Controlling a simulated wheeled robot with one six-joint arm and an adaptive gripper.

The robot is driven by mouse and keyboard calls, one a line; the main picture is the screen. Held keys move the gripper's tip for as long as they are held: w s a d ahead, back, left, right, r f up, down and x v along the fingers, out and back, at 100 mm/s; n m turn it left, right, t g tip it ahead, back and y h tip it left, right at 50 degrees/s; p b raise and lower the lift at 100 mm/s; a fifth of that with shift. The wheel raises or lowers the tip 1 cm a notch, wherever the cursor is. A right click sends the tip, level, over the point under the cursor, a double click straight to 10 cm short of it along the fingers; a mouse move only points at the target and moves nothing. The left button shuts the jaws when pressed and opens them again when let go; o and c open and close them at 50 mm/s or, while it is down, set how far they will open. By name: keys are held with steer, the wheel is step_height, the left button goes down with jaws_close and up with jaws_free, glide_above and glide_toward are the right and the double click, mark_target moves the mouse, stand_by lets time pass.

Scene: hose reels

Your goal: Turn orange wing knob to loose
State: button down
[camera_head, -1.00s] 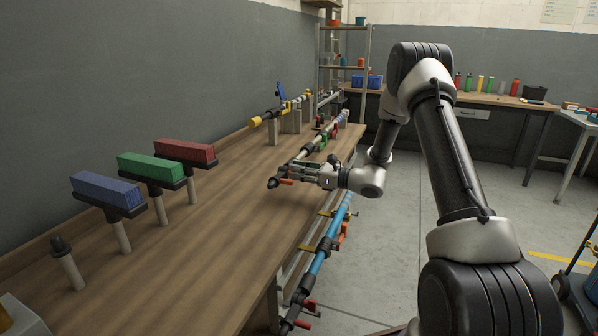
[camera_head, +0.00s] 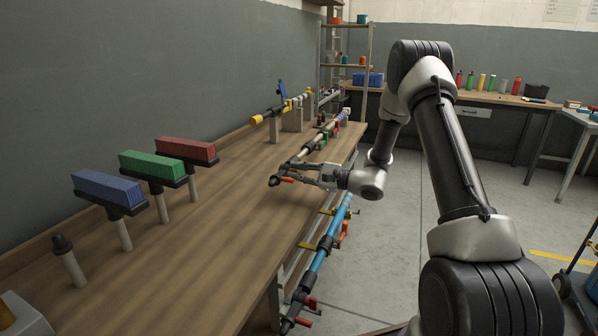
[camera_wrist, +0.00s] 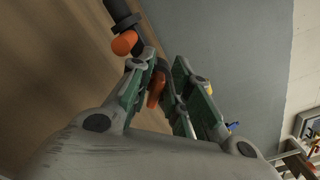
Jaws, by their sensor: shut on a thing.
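An orange wing (camera_wrist: 155,88) lies between my gripper's green-padded fingers in the wrist view. A second orange, rounded piece (camera_wrist: 124,43) sticks out beside the pole, just outside the fingers. I cannot tell whether both belong to one wing knob. My gripper (camera_wrist: 162,72) is shut on the orange wing, with its fingers close to the pole.
Blue (camera_head: 107,188), green (camera_head: 151,165) and red (camera_head: 187,150) brush heads stand on the bench at left. Another pole with a yellow end (camera_head: 256,120) lies behind. A blue pole (camera_head: 327,246) with red fittings runs along the bench front.

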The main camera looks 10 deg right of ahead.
steer(key=n, duration=0.2)
steer(key=f+n, duration=0.1)
steer(key=n, duration=0.2)
steer(key=shift+s+a+n, duration=0.1)
steer(key=shift+s+n, duration=0.1)
steer(key=shift+n, duration=0.1)
steer(key=n, duration=0.5)
steer(key=shift+f, duration=0.35)
steer(key=shift+n, duration=0.3)
steer(key=c, duration=1.5)
jaws_free()
steer(key=v, duration=1.2)
